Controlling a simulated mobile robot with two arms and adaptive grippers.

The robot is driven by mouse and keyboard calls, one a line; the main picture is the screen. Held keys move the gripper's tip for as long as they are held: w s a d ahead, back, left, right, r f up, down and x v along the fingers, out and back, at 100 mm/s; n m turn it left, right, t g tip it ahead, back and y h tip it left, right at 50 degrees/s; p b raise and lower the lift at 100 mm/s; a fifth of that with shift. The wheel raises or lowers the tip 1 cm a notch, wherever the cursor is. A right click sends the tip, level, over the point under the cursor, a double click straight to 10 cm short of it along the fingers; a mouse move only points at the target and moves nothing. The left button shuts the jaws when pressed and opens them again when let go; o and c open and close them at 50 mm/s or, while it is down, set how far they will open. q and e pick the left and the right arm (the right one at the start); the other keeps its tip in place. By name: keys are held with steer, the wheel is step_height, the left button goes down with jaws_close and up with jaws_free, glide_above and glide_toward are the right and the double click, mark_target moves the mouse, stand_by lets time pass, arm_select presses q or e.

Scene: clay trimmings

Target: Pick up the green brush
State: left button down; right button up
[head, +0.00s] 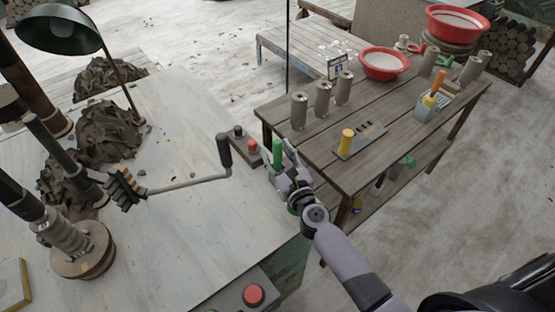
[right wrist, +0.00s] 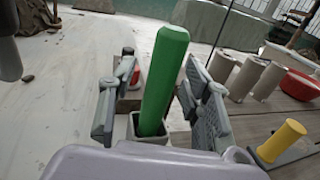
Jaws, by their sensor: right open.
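The green brush (head: 277,152) shows as an upright green handle near the right edge of the pale work surface in the head view. In the right wrist view the handle (right wrist: 163,80) stands slightly tilted in a small square grey holder (right wrist: 150,135), which hides its lower end. My right gripper (head: 282,163) is open at the brush. In the right wrist view its two fingers (right wrist: 156,105) are on either side of the handle, with visible gaps on both sides. My left gripper is not in view.
A control box with a red button (head: 252,146) sits just beyond the brush. A crank handle (head: 224,152) reaches over the surface to the left. A wooden table (head: 310,150) at right holds grey cylinders (head: 322,98), a yellow-handled tool (head: 347,141) and red bowls (head: 384,64).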

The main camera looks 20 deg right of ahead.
jaws_close()
stand_by(0.5)
steer(key=shift+r, duration=0.2)
